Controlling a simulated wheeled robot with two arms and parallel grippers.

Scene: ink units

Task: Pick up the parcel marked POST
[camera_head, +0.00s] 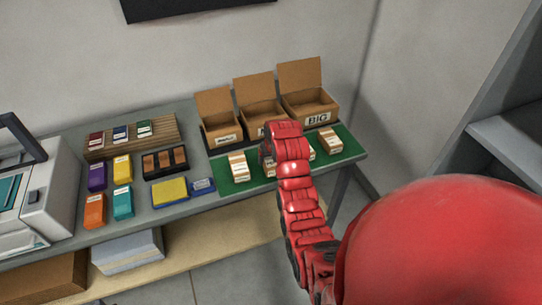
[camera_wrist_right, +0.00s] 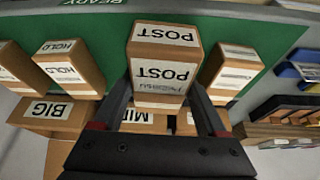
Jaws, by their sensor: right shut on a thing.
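The parcel marked POST (camera_wrist_right: 163,72) is a brown box with white labels on two faces, in the middle of the right wrist view. My right gripper (camera_wrist_right: 166,104) is shut on it, one dark finger along each side. In the head view my red right arm reaches over the green mat (camera_head: 350,147), and its gripper (camera_head: 268,158) and wrist hide most of this parcel. I cannot tell whether the parcel touches the mat. A parcel marked HOLD (camera_wrist_right: 72,66) stands on one side of it, and a parcel with an unreadable label (camera_wrist_right: 233,72) on the other. My left gripper is not in view.
Open cardboard boxes, one marked BIG (camera_head: 312,108), stand behind the mat. A grey machine (camera_head: 40,195) stands at the far left. A grey shelf (camera_head: 505,130) rises at right.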

